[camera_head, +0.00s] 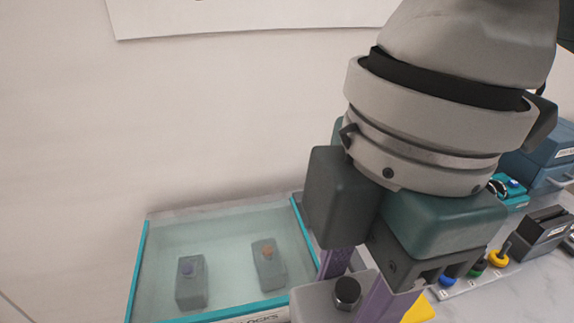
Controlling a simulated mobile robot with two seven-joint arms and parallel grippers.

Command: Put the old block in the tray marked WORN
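My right gripper (357,285) comes in from the upper right, its purple fingers apart and pointing down. A grey body with a black knob (347,289) shows between the fingers. The fingertips are hidden or cut off by the lower edge, so I cannot tell whether they touch or hold anything. A clear tray with teal edges (139,270) at lower left holds two grey blocks, one with a purple dot (191,284) and one with an orange dot (268,266). Its front label is partly hidden, ending in "OCKS". No WORN marking is readable. My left gripper is out of view.
At right, a row of blue, green and yellow round parts (498,258) stands on the pale worktop (515,300). A dark grey device (543,230), a teal item (512,190) and a blue box (545,160) stand behind. A yellow piece (419,311) is near the gripper.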

